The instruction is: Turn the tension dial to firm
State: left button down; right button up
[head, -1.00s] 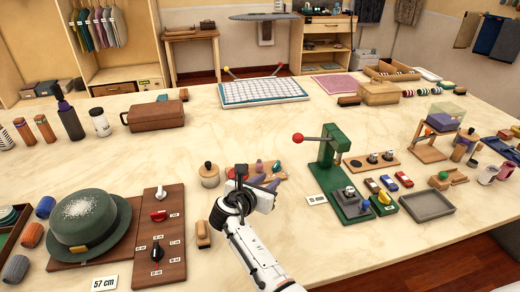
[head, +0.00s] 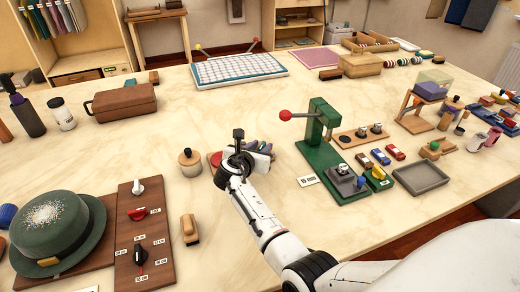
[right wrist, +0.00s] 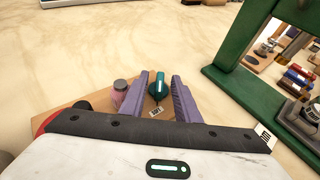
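A wooden panel (head: 124,266) beside the hat carries a white knob (head: 138,187), a red knob (head: 138,213) and a black knob (head: 140,253) with small labels. The labels are too small to tell which knob sets tension. My right gripper (head: 262,150) is over a small board of items and partly hides it. In the right wrist view its two purple-grey fingers (right wrist: 160,78) are apart, with a teal knob-like piece (right wrist: 159,85) showing between them beyond the tips. A small label (right wrist: 157,112) lies by it; contact cannot be told. My left gripper is not in view.
A green press (head: 318,150) with a red-tipped lever stands just right of my right gripper. A lidded round jar (head: 190,162) and a brush (head: 189,229) are to its left. The green hat (head: 55,232) sits front left.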

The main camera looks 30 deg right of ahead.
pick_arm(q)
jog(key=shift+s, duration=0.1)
pick_arm(e)
grip_shut()
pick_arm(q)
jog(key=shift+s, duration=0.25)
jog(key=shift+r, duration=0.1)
pick_arm(e)
jog(key=shift+r, duration=0.1)
